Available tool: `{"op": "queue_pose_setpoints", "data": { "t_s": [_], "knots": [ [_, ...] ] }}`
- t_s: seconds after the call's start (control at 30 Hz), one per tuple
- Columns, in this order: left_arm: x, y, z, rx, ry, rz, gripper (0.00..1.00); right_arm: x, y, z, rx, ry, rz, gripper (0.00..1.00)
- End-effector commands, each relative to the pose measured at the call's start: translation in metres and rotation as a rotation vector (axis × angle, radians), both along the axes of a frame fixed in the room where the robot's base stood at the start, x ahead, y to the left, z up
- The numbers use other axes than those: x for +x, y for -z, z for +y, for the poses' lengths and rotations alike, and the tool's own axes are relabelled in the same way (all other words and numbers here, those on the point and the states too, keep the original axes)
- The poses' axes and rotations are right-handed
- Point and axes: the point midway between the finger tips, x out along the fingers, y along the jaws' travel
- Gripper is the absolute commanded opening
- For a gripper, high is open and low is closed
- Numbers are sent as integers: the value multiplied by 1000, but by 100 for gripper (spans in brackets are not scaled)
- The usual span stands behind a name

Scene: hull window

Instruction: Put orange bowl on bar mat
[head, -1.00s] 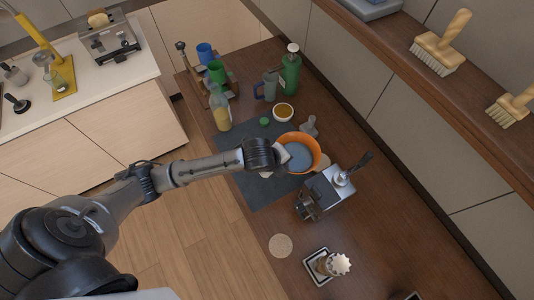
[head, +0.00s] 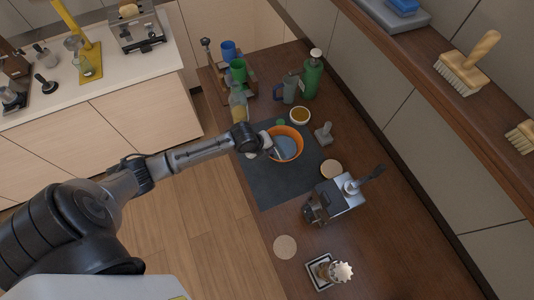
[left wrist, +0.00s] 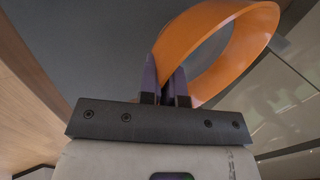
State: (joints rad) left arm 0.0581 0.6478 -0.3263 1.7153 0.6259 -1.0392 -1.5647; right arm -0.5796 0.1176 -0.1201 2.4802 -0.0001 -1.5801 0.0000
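The orange bowl (head: 297,136) is over the far part of the dark bar mat (head: 285,186) in the head view; its inner bottom looks grey-blue. My left gripper (head: 270,150) is at the bowl's left side. In the left wrist view, the fingers (left wrist: 167,82) are closed on the rim of the orange bowl (left wrist: 236,62), with a dark surface behind it. I cannot tell whether the bowl touches the mat. My right gripper is not in view.
A round cork disc (head: 331,169) and a grey tamper-like tool (head: 324,134) lie right of the mat. A small bowl (head: 300,115), a green bottle (head: 312,75) and a clear bottle (head: 238,100) stand beyond. A grey metal machine (head: 335,198) is nearer. The mat's near part is clear.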

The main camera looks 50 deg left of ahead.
Motion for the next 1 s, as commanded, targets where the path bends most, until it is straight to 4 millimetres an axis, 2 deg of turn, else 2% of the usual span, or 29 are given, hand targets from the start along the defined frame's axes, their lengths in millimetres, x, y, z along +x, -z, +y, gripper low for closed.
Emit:
{"op": "queue_pose_setpoints", "data": {
  "t_s": [0.13,0.43,0.87,0.9,1.0],
  "knots": [
    [1,5,2,-2,-2,-3,0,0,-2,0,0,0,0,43],
    [1,37,2,-1,-1,-4,0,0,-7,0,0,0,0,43],
    [1,42,2,1,0,-5,0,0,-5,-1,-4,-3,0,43],
    [0,43,2,1,0,0,8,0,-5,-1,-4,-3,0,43],
    [0,43,2,1,0,0,17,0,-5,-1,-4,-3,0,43]
  ]
}}
